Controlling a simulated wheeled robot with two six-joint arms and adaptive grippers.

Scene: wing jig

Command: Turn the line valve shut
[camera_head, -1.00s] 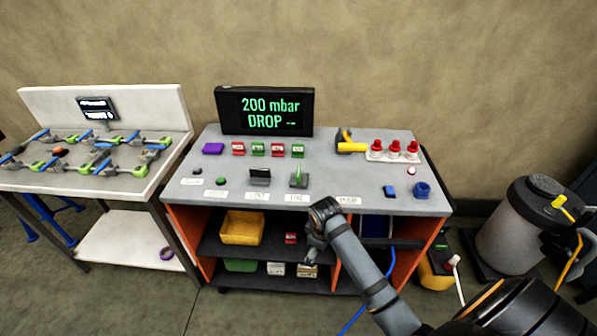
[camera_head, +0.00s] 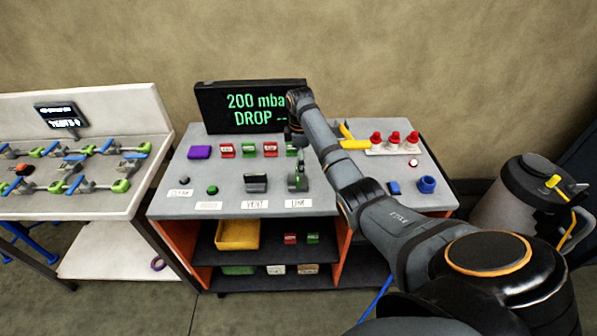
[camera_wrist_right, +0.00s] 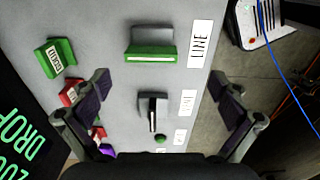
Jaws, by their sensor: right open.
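The line valve (camera_head: 299,181) has a green handle on a grey base and stands on the grey bench top behind its LINE label (camera_head: 298,203). In the right wrist view, the green line valve (camera_wrist_right: 150,45) lies ahead of the fingers, beside the LINE label (camera_wrist_right: 199,43). My right gripper (camera_wrist_right: 160,86) is open and empty above the bench, its fingers spread wide. In the head view, my right gripper (camera_head: 296,142) hangs over the bench just behind the valve and partly merges with it. Contact cannot be told. My left gripper is out of view.
A dark vent valve (camera_head: 256,183) stands left of the line valve. Red and green tags (camera_head: 249,150) stand behind, before the display (camera_head: 225,107) reading 200 mbar DROP. A yellow-handled tool (camera_head: 354,143) and red-topped pieces (camera_head: 394,137) are at right.

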